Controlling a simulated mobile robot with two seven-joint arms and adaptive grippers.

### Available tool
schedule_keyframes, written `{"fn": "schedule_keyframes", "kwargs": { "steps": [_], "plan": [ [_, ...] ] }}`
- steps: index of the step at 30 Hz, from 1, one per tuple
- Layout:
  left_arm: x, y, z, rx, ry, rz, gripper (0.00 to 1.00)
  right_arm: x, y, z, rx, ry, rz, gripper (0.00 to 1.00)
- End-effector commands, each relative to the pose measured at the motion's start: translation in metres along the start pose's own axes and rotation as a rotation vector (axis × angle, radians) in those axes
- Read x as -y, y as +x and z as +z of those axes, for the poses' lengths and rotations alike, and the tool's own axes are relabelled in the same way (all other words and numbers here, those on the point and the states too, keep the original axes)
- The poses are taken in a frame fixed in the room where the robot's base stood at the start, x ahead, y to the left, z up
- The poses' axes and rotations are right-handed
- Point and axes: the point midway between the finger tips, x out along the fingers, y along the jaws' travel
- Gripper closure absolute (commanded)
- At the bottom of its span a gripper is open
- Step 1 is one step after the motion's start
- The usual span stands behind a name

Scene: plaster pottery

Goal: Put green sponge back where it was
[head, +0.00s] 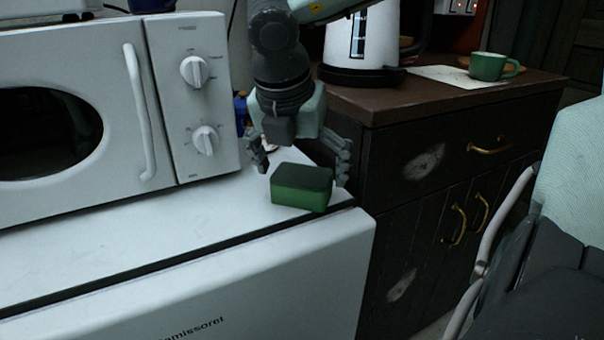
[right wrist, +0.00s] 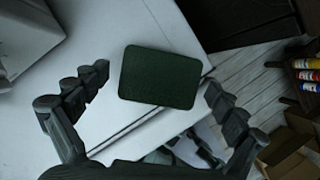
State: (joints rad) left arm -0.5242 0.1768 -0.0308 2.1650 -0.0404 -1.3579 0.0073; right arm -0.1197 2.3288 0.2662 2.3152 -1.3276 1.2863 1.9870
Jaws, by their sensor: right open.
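The green sponge (head: 300,187) is a block with a darker green top. It lies flat near the front right corner of the white appliance top (head: 225,205), beside the microwave. In the right wrist view the sponge (right wrist: 160,77) sits ahead of and between the spread fingers. My right gripper (head: 303,165) hangs above and just behind the sponge, its fingers open on either side. In the right wrist view the right gripper (right wrist: 158,95) is open and empty. My left gripper does not show.
The white microwave (head: 190,90) stands left of the right gripper. A dark cabinet (head: 440,140) on the right carries a white kettle (head: 362,40) and a green cup (head: 492,67). A chair (head: 530,230) stands at the far right. The appliance's front edge is close to the sponge.

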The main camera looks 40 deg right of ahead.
Motion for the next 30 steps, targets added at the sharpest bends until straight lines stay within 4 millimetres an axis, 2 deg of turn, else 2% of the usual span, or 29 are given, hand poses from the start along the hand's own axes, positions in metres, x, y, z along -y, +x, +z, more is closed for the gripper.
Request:
{"fn": "schedule_keyframes", "kwargs": {
  "steps": [3,9,15,20,30],
  "plan": [
    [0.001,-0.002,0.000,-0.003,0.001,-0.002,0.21,-0.001,-0.028,0.001,0.006,0.001,0.005,0.03],
    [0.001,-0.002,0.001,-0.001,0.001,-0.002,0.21,-0.001,-0.071,0.001,0.005,0.001,0.003,0.03],
    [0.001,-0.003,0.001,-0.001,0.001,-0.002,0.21,0.000,-0.099,0.000,0.002,0.000,0.001,0.03],
    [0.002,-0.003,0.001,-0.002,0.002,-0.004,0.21,0.000,-0.106,-0.001,0.001,-0.002,0.000,0.03],
    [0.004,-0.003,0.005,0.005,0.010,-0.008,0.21,0.000,-0.106,-0.001,0.000,-0.001,0.000,0.03]
  ]
}}
